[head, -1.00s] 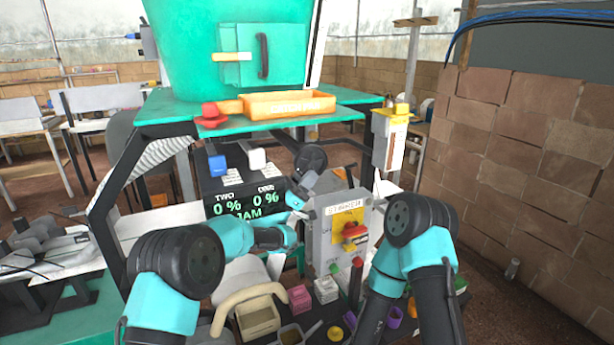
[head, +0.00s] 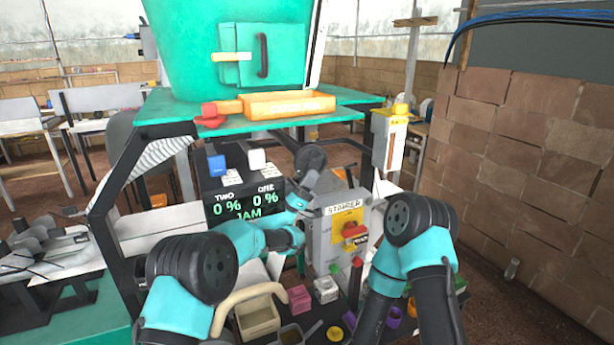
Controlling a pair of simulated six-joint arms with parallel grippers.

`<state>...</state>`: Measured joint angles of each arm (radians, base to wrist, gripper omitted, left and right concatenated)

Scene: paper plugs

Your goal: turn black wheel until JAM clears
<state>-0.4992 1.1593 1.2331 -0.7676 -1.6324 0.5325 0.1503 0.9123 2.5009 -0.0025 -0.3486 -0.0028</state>
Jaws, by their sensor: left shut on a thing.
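The black wheel (head: 310,158) is under the green table, right of the display, with a grey handle or link reaching down from it. The black display (head: 244,204) reads TWO 0 %, ONE 0 % and JAM in green letters. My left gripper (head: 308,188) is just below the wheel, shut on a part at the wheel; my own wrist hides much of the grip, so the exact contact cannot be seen. My right arm (head: 412,225) stands at the right of the grey control box; its gripper is out of sight.
The grey control box (head: 334,235) with a yellow plate and red knob stands right of my left gripper. An orange tray (head: 289,105) sits on the green table above. Small pink (head: 299,298) and white blocks and open bins lie below. A brick wall (head: 540,160) closes off the right.

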